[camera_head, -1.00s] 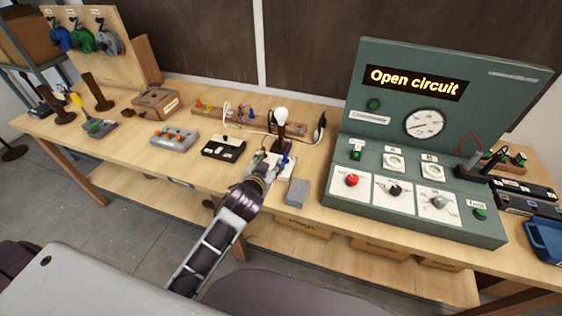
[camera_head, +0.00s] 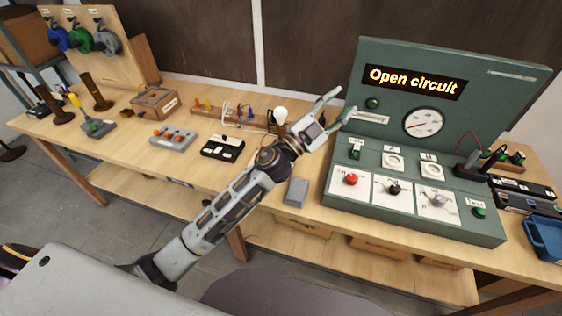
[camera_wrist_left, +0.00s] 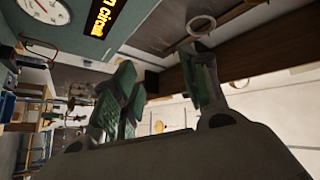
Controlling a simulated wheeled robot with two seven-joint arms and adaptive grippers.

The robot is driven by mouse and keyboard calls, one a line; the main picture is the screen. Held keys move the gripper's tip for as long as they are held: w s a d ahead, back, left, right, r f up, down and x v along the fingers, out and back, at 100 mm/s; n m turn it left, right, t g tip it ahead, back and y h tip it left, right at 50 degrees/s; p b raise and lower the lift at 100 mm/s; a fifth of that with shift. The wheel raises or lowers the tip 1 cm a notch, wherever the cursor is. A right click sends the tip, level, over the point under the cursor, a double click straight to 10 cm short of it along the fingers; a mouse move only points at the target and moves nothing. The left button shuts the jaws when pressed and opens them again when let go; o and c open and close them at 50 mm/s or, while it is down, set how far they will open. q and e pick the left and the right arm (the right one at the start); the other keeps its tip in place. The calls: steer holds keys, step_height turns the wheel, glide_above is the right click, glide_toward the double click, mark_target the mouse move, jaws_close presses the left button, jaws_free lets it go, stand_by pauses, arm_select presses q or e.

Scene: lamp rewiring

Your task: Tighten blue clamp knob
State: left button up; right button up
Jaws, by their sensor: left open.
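My left gripper (camera_head: 338,107) is open and raised in front of the left edge of the green test panel, with its fingers spread and nothing between them. In the left wrist view its green-padded fingers (camera_wrist_left: 160,88) are apart and empty. The lamp's white bulb (camera_head: 280,115) shows just behind my left forearm. The lamp's lower part and the blue clamp knob are hidden behind the arm, so I cannot see the knob's state. My right gripper is not in view.
The green test panel (camera_head: 405,150) stands right of the gripper and its display reads "Open circuit". A grey block (camera_head: 296,192) lies at the table's front edge. A black switch box (camera_head: 223,147) and a grey box with orange parts (camera_head: 173,138) are to the left.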

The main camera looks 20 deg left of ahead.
arm_select(q)
steer(key=s+d+f+m+g+h, duration=0.2)
steer(key=s+d+m+g+h, duration=0.25)
steer(key=d+m+g, duration=0.7)
steer(key=w+a+f+m+g+y, duration=0.1)
steer(key=a+f+m+g+y, duration=0.1)
steer(key=a+f+g+y, duration=0.25)
steer(key=w+a+f+m+g+y, duration=0.25)
steer(key=f+y, duration=0.25)
steer(key=f, duration=0.3)
steer(key=w+a+n+y, duration=0.1)
steer(key=a+y, duration=0.3)
steer(key=a, duration=0.6)
steer(key=w+a+n+y, duration=0.2)
steer(key=a+y, duration=0.3)
steer(key=a, duration=0.5)
steer(key=shift+w+a+n, duration=0.2)
steer(key=shift+w+n, duration=0.1)
steer(key=shift+w, duration=0.1)
